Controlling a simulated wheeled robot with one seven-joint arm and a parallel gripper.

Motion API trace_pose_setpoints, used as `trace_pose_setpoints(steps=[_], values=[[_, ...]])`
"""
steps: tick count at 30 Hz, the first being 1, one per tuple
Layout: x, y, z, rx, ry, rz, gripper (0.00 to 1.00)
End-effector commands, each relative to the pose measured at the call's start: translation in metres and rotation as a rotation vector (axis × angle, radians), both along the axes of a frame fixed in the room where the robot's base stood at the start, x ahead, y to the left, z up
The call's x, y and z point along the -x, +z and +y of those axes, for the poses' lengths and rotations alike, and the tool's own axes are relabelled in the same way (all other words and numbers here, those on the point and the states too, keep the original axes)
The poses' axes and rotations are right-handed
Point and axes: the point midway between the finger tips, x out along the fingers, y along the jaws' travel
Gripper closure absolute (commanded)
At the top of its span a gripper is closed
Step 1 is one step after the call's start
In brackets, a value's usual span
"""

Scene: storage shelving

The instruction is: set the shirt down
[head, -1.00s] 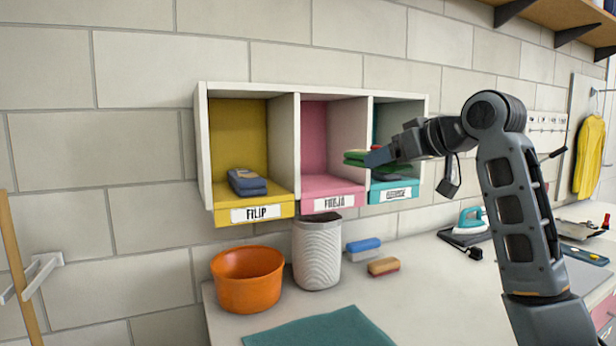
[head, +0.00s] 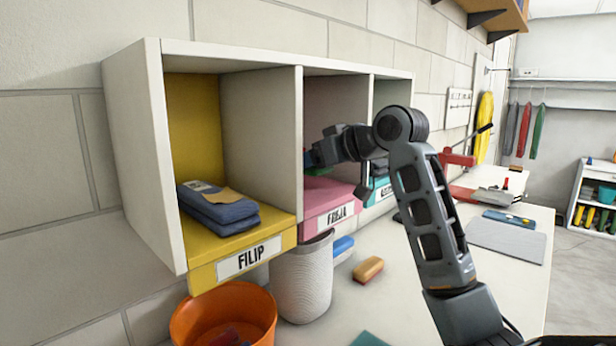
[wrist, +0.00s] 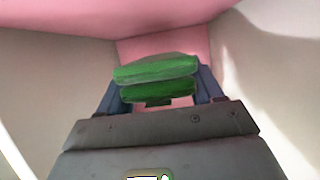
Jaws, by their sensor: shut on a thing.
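The shirt is a green folded bundle (wrist: 155,78) between the two fingers of my gripper (wrist: 160,92) in the wrist view. My gripper is shut on it. Pink surfaces and pale side walls surround it there. In the head view my gripper (head: 312,157) reaches into the pink middle compartment labelled FREJA (head: 331,207), and only a sliver of green shows by it. The divider hides most of the shirt. I cannot tell whether the shirt touches the compartment floor.
The yellow FILIP compartment (head: 240,248) holds folded blue clothes (head: 217,208). A teal compartment (head: 381,190) is on the right. Below stand an orange bowl (head: 190,325), a ribbed grey bin (head: 303,285) and a tan sponge (head: 368,269). The white dividers bound the pink compartment closely.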

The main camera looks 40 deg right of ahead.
Motion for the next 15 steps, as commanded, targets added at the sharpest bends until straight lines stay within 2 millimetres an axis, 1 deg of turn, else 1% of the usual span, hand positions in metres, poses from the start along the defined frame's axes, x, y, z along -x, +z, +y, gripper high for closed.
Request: trace_pose_setpoints(steps=[5,10,12,15], values=[[0.000,-0.014,0.000,-0.001,0.000,0.002,0.67],[0.000,-0.037,0.000,-0.001,0.000,0.002,0.67],[0.000,-0.040,0.000,0.000,0.000,0.001,0.67],[0.000,-0.040,0.000,0.001,0.000,-0.001,0.67]])
